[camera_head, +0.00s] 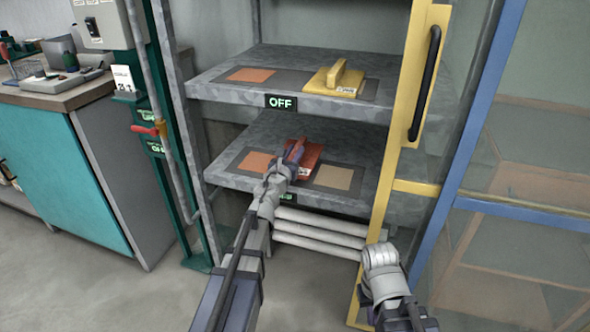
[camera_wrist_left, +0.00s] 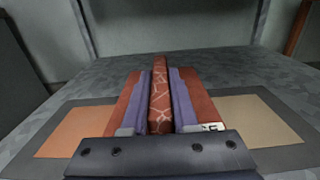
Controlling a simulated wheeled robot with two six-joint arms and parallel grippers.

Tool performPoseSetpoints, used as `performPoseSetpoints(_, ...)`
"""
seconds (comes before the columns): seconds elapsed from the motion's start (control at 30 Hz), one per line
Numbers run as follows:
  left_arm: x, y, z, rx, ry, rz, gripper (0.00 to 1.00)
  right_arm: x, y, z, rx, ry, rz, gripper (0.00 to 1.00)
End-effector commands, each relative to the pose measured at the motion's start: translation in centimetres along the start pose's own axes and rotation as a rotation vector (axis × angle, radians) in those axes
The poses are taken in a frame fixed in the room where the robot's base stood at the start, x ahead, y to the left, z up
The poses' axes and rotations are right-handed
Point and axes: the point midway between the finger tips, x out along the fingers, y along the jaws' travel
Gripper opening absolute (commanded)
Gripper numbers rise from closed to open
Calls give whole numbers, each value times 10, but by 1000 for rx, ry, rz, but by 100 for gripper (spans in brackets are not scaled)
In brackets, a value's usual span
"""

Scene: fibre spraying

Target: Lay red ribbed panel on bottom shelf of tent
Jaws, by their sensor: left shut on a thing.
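The red ribbed panel (camera_head: 306,160) is at the bottom shelf (camera_head: 352,137) of the tent, between an orange patch (camera_head: 256,161) and a tan patch (camera_head: 333,177). My left gripper (camera_head: 293,156) is shut on the panel's raised handle, which shows between the two fingers in the left wrist view (camera_wrist_left: 159,95). The panel lies flat at the shelf surface; whether it touches cannot be told. The gripper hides part of it. My right gripper (camera_head: 380,257) is low at the right, in front of the yellow door frame; its fingertips are not clear.
A yellow panel with a handle (camera_head: 336,81) lies on the upper shelf (camera_head: 300,60), right of an orange patch. The yellow-framed door (camera_head: 416,100) stands at the right, beside a blue frame (camera_head: 470,150). White rolls (camera_head: 318,232) are below the bottom shelf. A teal cabinet (camera_head: 60,180) stands left.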

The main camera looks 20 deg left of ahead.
Motion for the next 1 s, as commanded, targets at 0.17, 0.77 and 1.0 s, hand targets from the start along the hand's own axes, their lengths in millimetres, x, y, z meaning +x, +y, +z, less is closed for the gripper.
performPoseSetpoints(0.17,0,0,-2,-1,0,0,0,2,0,0,0,0,0,0)
performPoseSetpoints(0.77,0,0,-36,-1,0,0,0,36,-4,-2,6,0,-1,0)
performPoseSetpoints(1.0,0,0,-40,0,0,0,29,40,-4,-2,7,0,-1,0)
